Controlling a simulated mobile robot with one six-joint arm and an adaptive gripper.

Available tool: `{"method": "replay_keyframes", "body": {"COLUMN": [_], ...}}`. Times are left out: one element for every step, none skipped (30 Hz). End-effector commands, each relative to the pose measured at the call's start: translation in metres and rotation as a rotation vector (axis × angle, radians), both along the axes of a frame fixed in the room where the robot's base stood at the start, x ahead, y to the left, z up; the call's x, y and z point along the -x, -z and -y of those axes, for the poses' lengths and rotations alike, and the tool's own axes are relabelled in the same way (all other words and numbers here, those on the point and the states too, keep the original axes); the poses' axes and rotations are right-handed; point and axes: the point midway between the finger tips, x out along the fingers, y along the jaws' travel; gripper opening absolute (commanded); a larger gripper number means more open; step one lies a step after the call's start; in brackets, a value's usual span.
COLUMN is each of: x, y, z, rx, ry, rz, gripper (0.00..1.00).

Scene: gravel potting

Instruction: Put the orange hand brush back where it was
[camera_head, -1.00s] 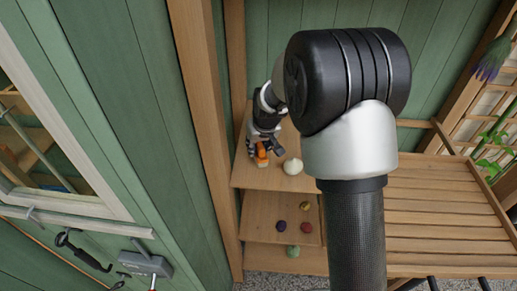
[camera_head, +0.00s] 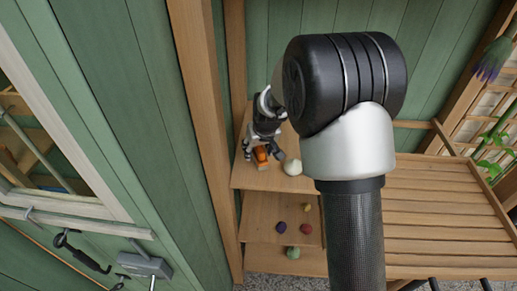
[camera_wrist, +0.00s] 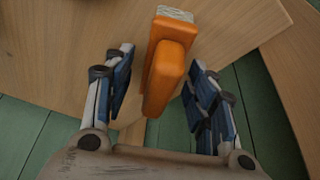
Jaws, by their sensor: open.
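The orange hand brush (camera_head: 260,155) stands on the top wooden shelf (camera_head: 245,181) of a small shelf unit. It also shows in the wrist view (camera_wrist: 166,65), with its pale bristles at the top of the picture. My gripper (camera_head: 262,150) is open around the brush. In the wrist view my gripper's two blue-padded fingers (camera_wrist: 160,88) stand apart, one on each side of the orange handle, with a gap on both sides. I cannot tell exactly how the brush rests on the shelf.
A pale round object (camera_head: 292,167) sits right of the brush on the same shelf. Lower shelves hold several small coloured balls, such as a dark purple one (camera_head: 281,227). A slatted bench (camera_head: 450,220) stands right. A wooden post (camera_head: 203,120) rises close at left.

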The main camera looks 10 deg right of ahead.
Motion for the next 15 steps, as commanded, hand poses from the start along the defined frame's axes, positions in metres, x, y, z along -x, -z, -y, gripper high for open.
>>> {"method": "replay_keyframes", "body": {"x": [0.000, 0.000, 0.000, 0.000, 0.001, 0.003, 0.004, 0.006, 0.009, 0.012, 0.014, 0.018, 0.021, 0.024, 0.026], "y": [0.000, -0.001, -0.003, -0.005, -0.008, -0.013, -0.018, -0.023, -0.031, -0.037, -0.043, -0.052, -0.058, -0.064, -0.072], "z": [0.000, 0.000, 0.000, 0.000, 0.000, 0.000, 0.000, 0.001, 0.001, 0.001, 0.001, 0.001, 0.002, 0.002, 0.002], "rx": [0.000, 0.000, 0.000, 0.000, 0.000, 0.000, 0.000, 0.000, 0.000, 0.000, 0.000, 0.000, 0.000, 0.000, -0.001], "ry": [0.000, 0.000, 0.000, 0.000, 0.000, 0.000, 0.000, 0.000, 0.000, 0.000, 0.000, 0.000, 0.000, 0.000, 0.001], "rz": [0.000, 0.000, 0.000, 0.000, 0.002, 0.002, 0.003, 0.003, 0.004, 0.005, 0.004, 0.005, 0.004, 0.004, 0.005], "gripper": [0.51, 0.51, 0.51, 0.51, 0.51, 0.51, 0.51, 0.51, 0.51, 0.51, 0.51, 0.51, 0.51, 0.51, 0.51]}}
